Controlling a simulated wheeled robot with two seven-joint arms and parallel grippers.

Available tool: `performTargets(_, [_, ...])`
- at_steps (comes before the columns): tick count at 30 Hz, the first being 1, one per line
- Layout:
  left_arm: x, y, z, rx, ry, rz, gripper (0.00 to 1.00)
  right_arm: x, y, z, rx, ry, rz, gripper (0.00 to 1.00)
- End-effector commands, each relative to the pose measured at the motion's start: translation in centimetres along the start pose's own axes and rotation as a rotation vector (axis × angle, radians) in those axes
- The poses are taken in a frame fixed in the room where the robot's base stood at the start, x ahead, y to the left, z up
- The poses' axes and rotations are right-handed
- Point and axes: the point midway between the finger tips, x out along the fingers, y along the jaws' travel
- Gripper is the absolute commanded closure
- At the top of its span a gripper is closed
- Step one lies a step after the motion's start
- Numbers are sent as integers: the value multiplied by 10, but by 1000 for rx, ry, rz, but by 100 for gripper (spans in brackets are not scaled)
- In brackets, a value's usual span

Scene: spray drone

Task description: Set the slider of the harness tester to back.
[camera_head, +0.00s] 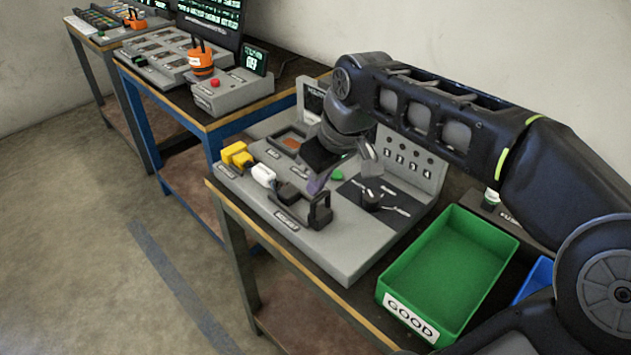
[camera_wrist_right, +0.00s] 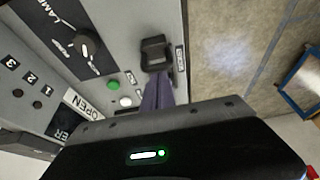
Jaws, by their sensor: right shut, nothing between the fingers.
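The harness tester (camera_head: 350,262) is a grey console on the near bench. A black upright handle (camera_head: 318,212), which may be the slider, stands near its front edge; it also shows in the wrist view (camera_wrist_right: 155,52). The label beside it is too small to read, and I cannot tell its setting. My right gripper (camera_head: 317,186) is shut and empty, reaching down just behind the handle. In the wrist view its fingertips (camera_wrist_right: 158,80) are close to the handle; whether they touch it I cannot tell. My left gripper is not in view.
A green bin (camera_head: 392,290) marked GOOD stands at the right, with a blue bin (camera_head: 533,280) beyond. My right arm passes over the tester's back.

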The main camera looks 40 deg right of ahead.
Motion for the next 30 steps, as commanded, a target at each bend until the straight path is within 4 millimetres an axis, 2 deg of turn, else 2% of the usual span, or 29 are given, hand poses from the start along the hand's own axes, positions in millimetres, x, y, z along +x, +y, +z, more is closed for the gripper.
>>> performTargets(16, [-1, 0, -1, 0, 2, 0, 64, 1, 0, 0, 0, -10, -2, 100])
performTargets(20, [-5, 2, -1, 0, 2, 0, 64, 0, 0, -9, 0, -7, -1, 100])
performTargets(25, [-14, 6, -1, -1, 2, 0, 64, 0, -1, -29, -2, -4, 0, 100])
performTargets(30, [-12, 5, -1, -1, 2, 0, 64, -38, 0, -29, 1, 5, 2, 100])
